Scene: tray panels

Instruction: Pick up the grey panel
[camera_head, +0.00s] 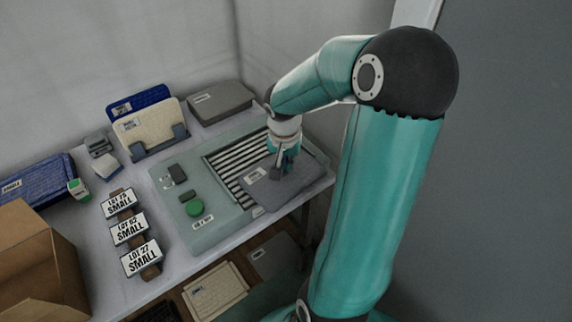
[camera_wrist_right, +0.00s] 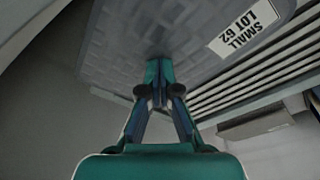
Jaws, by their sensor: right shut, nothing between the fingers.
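The grey panel (camera_head: 291,186) lies tilted on the right part of the pale green machine, partly over its striped slats. It has a white label. In the right wrist view the panel (camera_wrist_right: 122,42) fills the upper part, its label reading "SMALL LOT 62". My right gripper (camera_head: 284,168) is over the panel in the head view. In the right wrist view its fingertips (camera_wrist_right: 157,92) are together at the panel's near edge, with nothing between them. Whether they touch the panel I cannot tell. My left gripper is not in view.
The machine (camera_head: 222,232) carries a green button (camera_head: 194,208). Lot signs (camera_head: 129,229) stand left of it. A cream panel (camera_head: 150,127) and a blue panel (camera_head: 140,98) stand in a holder behind. A grey closed case (camera_head: 220,102) sits at the back. A cardboard box (camera_head: 37,262) is at left.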

